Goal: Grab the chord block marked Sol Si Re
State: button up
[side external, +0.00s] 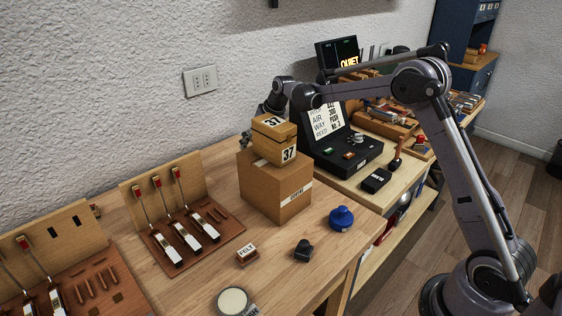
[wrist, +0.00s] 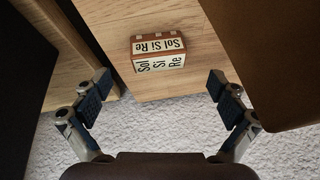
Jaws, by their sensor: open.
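The chord block marked Sol Si Re (wrist: 158,52) shows in the wrist view, upper middle. It is a small brown block with white labels, lying on a light wooden tabletop (wrist: 180,85) near its edge. My gripper (wrist: 158,85) is open, with its two blue-padded fingers spread left and right. The block lies ahead of the fingers, between their lines, and nothing is held. In the side external view my gripper (side external: 265,108) is partly hidden behind the stacked boxes, and I cannot make out the chord block there.
A box marked 37 (side external: 273,140) stands on a larger carton (side external: 285,192) beside my gripper. A black console (side external: 355,158) is to the right. A brown surface (wrist: 280,60) fills the wrist view's right side; dark objects fill its left.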

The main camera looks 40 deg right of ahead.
jog(key=shift+d+x, duration=0.2)
jog(key=shift+x, duration=2.4)
jog(key=shift+s, duration=0.1)
jog(key=c, duration=1.3)
